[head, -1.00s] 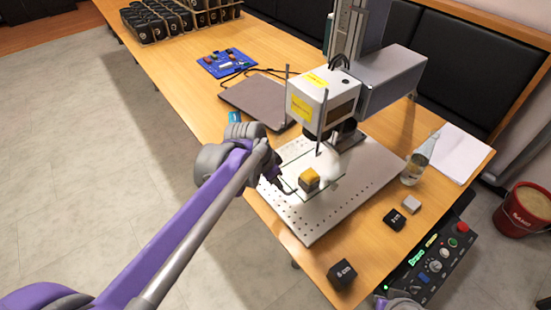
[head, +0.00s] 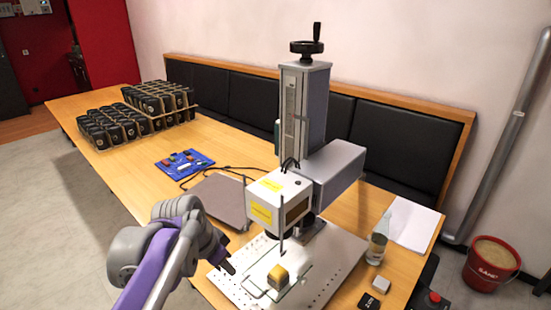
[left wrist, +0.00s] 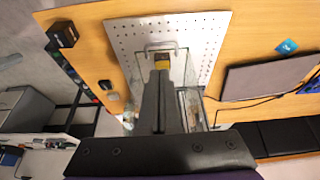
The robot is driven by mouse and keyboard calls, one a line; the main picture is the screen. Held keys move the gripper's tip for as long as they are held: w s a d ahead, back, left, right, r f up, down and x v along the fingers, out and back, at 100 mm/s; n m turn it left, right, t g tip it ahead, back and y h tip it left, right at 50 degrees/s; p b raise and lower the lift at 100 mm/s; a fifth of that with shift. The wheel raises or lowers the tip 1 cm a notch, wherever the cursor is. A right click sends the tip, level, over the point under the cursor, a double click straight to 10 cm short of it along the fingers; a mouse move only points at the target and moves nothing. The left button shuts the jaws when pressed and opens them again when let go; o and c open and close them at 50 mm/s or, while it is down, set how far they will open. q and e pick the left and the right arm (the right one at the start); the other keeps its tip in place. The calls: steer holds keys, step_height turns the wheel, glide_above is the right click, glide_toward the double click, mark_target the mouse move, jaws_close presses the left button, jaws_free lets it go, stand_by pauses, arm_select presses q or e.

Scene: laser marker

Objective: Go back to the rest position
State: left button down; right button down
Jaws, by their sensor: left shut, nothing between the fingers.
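My left gripper (head: 229,268) reaches in from the left in the head view. Its fingers are together and hold nothing. It is at the left side of the perforated metal plate (head: 322,276) of the laser marker (head: 281,200). A small block with a yellow top (head: 277,277) sits on the plate, to the right of the fingers and apart from them in the head view. In the left wrist view the shut fingers (left wrist: 160,75) point toward the plate and partly cover the yellow block (left wrist: 163,62). My right gripper is not in view.
A closed laptop (head: 215,199), a blue board (head: 184,163) and black-cup crates (head: 113,127) lie further back on the table. A glass bottle (head: 377,248), a light cube (head: 379,283) and a black cube (head: 369,301) are at the right. A red bucket (head: 491,266) stands on the floor.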

arm_select(q)
steer(key=s+a+f+n+t+y+p, duration=0.1)
steer(key=s+f+n+p, duration=0.1)
steer(key=s, duration=0.7)
steer(key=s+a+f+n+t+y+p, duration=0.1)
steer(key=s+a+f+n+p, duration=0.1)
steer(key=s+f+n, duration=0.3)
steer(key=s+f, duration=0.2)
steer(key=s, duration=0.2)
steer(key=shift+a+y+p, duration=0.2)
steer(key=shift+y+p, duration=0.1)
